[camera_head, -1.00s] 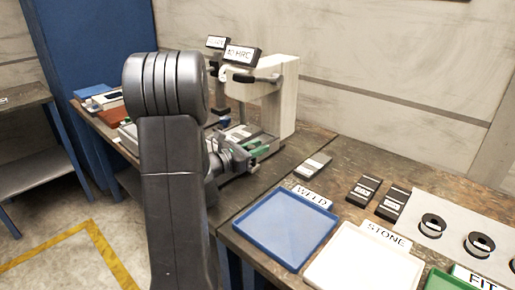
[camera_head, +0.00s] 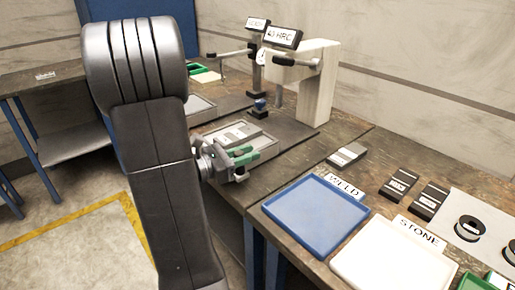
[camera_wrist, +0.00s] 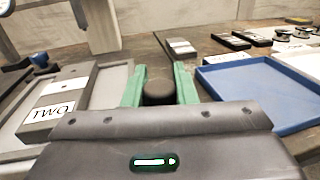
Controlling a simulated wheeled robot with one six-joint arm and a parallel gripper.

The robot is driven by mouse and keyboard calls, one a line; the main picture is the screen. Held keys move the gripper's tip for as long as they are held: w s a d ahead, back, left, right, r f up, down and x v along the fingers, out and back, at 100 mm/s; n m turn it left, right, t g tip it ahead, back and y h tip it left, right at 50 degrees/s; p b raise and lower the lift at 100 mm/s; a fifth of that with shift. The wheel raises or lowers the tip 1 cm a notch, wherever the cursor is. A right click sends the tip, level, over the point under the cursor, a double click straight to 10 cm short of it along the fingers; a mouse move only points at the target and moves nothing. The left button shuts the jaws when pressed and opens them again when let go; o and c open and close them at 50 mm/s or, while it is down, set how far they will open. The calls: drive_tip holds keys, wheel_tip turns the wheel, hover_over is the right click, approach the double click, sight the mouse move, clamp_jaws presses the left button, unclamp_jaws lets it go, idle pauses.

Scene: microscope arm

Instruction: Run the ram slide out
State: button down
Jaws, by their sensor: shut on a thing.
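The ram slide (camera_head: 205,139) is a flat grey tray in front of the HRC-marked machine (camera_head: 318,85). It carries a grey block (camera_head: 228,136) with a white label, which reads TWO in the wrist view (camera_wrist: 48,112). My gripper (camera_head: 243,155) has green fingers and stands at the slide's near right side. In the wrist view the fingers close around a dark round knob (camera_wrist: 158,88), one finger on each side. The knob's lower part and its join to the slide are hidden by my gripper body.
A blue tray (camera_head: 318,220) marked WELD and a white tray (camera_head: 385,262) marked STONE lie to the right. Several dark blocks and rings lie beyond them. A post with a blue-topped piece (camera_head: 260,103) stands behind the slide. Yellow-marked floor is open at left.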

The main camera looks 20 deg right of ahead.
drive_tip(key=shift+s+a, duration=0.15)
drive_tip(key=shift+a, duration=0.2)
drive_tip(key=shift+f, duration=0.1)
drive_tip(key=c, duration=1.5)
unclamp_jaws()
drive_tip(key=o, duration=0.3)
drive_tip(key=shift+a, duration=0.2)
drive_tip(key=shift+o, duration=0.2)
drive_tip(key=s+a, duration=0.2)
drive_tip(key=a, duration=1.1)
drive_tip(key=shift+s+a+p, duration=0.25)
drive_tip(key=shift+s+p, duration=0.15)
drive_tip(key=shift+d, duration=0.15)
drive_tip(key=shift+w+d+b, duration=0.15)
drive_tip(key=shift+w+d, duration=0.3)
drive_tip(key=shift+d, duration=1.75)
drive_tip(key=shift+w+d+b, duration=0.1)
drive_tip(key=shift+w+d, duration=0.35)
drive_tip(key=shift+d, duration=1.8)
drive_tip(key=shift+w+d+b, duration=0.15)
drive_tip(key=shift+w+d, duration=0.3)
drive_tip(key=shift+d, duration=1.75)
drive_tip(key=shift+a, duration=0.2)
